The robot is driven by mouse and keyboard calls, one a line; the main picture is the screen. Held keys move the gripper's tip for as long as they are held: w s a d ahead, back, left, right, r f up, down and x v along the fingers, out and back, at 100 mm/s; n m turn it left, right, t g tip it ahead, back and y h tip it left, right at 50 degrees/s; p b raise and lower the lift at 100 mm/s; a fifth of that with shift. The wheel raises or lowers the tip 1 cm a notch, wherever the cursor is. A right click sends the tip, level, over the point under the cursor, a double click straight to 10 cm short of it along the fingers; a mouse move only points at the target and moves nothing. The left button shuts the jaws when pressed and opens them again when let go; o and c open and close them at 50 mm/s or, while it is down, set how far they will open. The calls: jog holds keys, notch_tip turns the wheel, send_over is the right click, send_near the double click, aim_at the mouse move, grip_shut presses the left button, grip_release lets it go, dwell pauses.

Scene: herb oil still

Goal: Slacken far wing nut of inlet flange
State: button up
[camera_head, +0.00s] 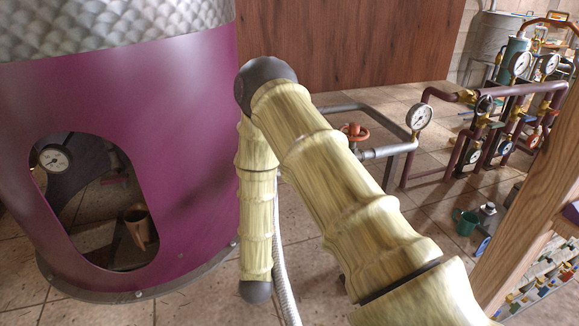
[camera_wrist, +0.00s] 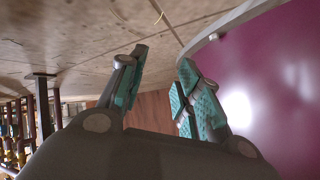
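My gripper (camera_wrist: 163,58) shows in the wrist view with its two teal-padded fingers apart and nothing between them. Its right finger is close to the purple shell, but I cannot tell whether they touch. In the head view the gripper does not show; my arm covers the middle. I cannot make out the inlet flange or its far wing nut in either view. The purple still body (camera_head: 185,135) stands at the left of the head view, and its curved side also shows in the wrist view (camera_wrist: 275,75).
The still's opening (camera_head: 72,215) shows a dial gauge (camera_head: 54,158) and a brown mug (camera_head: 137,226). Behind my arm are a grey pipe with a red handwheel (camera_head: 354,131) and another gauge (camera_head: 419,116). Purple pipework (camera_head: 510,90) and a wooden post (camera_head: 530,205) stand right. Tiled floor lies between.

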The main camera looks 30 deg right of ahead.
jog(key=w+d+r+m+h+b, duration=0.3)
jog(key=w+d+r+m+h, duration=0.1)
jog(key=w+r+m, duration=0.25)
jog(key=w+d+r+m+h+b, duration=0.2)
jog(key=w+d+r+m+h, duration=0.25)
jog(key=w+r, duration=0.3)
jog(key=d+r+m+g+h+b, duration=0.4)
jog(key=d+r+m+g, duration=0.15)
jog(key=r+m, duration=0.6)
jog(key=w+d+p, duration=0.1)
jog(key=w+d, duration=0.1)
jog(key=d, duration=0.6)
jog(key=shift+w+d+f+g+p, duration=0.15)
jog(key=shift+w+d+g+p, duration=0.1)
jog(key=shift+d+g+p, duration=0.15)
jog(key=shift+c, duration=0.2)
grip_shut()
